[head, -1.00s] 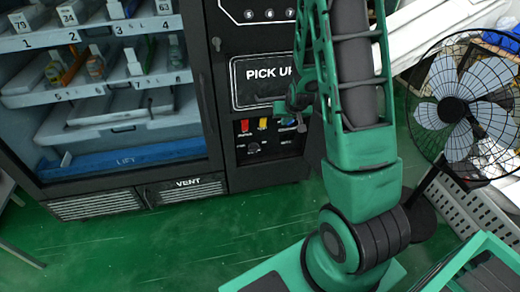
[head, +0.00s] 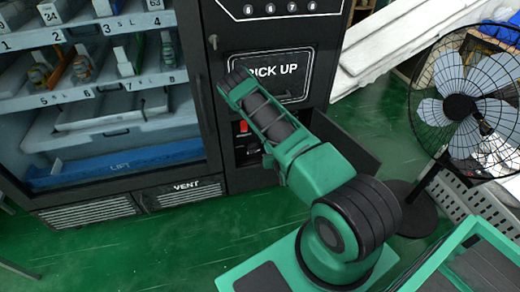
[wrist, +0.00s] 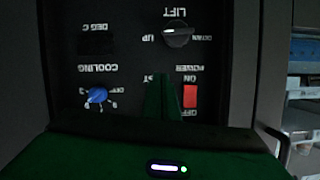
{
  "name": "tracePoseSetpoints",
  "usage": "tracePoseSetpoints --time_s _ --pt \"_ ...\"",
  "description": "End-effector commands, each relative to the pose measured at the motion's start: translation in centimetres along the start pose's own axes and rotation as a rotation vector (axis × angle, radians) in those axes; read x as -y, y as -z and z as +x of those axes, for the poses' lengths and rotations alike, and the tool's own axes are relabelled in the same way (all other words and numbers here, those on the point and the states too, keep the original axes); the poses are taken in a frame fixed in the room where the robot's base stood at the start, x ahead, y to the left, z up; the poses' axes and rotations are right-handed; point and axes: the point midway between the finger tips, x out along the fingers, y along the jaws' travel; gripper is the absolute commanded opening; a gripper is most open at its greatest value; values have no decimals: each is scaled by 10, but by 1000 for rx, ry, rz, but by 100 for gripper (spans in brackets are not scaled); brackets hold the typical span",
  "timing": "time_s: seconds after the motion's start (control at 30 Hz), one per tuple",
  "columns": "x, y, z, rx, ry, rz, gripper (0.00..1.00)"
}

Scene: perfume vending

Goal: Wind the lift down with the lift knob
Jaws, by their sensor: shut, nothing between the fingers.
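The lift knob (wrist: 177,37) is a dark round knob with a light bar in the upper part of the wrist view, where the panel appears upside down. UP is printed to its left and DOWN to its right; I cannot tell which way it points. My gripper (wrist: 163,92) is shut and empty, its dark green fingers in front of the panel, below the knob in the picture and apart from it. The blue lift tray (head: 120,161) is low behind the machine's glass.
In the wrist view a red power switch (wrist: 190,96) is just right of my fingers and a blue cooling knob (wrist: 97,96) is left. A dark display (wrist: 97,42) is above it. The pick-up hatch (head: 270,78) is above the panel. A fan (head: 465,105) stands to the right.

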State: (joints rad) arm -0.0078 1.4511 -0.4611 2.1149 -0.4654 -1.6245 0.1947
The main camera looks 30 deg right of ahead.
Motion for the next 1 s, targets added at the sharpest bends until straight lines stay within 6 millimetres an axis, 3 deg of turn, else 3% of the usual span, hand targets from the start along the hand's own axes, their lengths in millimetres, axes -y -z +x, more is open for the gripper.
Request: tracePoseSetpoints --time_s 0.1,0.37,0.57,0.97,1.0 --pt "-8 -19 -10 -40 9 5 0" --pt "-12 -29 -14 -85 18 13 0" --pt "-12 -26 11 -87 18 15 0" --pt "-12 -19 85 -87 16 15 0" --pt "-11 -29 85 -81 16 13 0"
